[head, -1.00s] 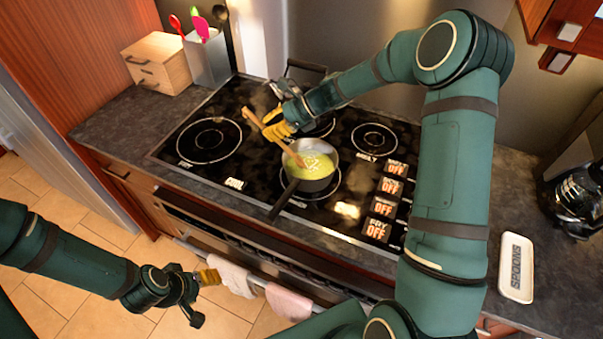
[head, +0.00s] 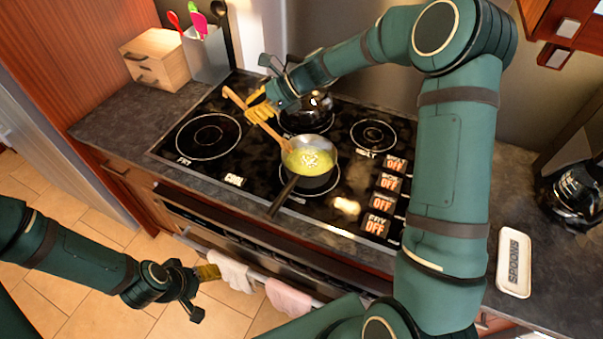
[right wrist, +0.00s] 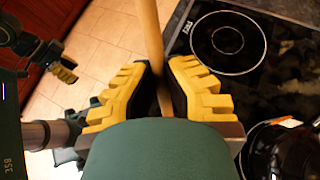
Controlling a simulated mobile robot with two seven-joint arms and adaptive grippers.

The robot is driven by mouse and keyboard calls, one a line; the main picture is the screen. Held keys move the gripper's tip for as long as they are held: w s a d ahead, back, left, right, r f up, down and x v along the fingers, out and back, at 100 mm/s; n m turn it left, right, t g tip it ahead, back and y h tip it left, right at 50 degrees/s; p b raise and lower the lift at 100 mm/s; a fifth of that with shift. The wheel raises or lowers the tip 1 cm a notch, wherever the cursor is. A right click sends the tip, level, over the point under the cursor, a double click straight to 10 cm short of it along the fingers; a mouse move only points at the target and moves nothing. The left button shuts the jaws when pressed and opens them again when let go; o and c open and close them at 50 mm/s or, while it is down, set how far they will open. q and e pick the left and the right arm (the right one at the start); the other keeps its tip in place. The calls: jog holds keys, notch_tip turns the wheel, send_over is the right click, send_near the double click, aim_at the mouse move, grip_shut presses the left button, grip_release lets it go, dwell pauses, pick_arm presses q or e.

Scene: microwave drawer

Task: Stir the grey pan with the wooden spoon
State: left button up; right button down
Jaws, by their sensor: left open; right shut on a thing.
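The grey pan (head: 312,179) sits on the front middle burner of the black cooktop, with yellow food (head: 308,159) in it and its dark handle pointing to the front. My right gripper (head: 262,110) is shut on the wooden spoon (head: 237,100). The spoon slants down to the right, its lower end at the left rim of the pan and its tip hidden in or behind the food. In the right wrist view the spoon shaft (right wrist: 151,40) runs between the yellow fingers (right wrist: 164,85). My left gripper (head: 200,290) is open and empty in front of the oven.
A dark glossy kettle (head: 305,108) stands on the burner behind the pan. A white spoon rest (head: 514,262) lies on the right counter near a coffee pot (head: 578,195). Towels (head: 236,275) hang on the oven rail. A wooden box (head: 155,60) and a utensil holder (head: 206,55) stand back left.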

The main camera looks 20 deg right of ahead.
aim_at(241, 100)
dwell(0.5)
jog(key=shift+r, duration=2.5)
jog(key=shift+f, duration=0.1)
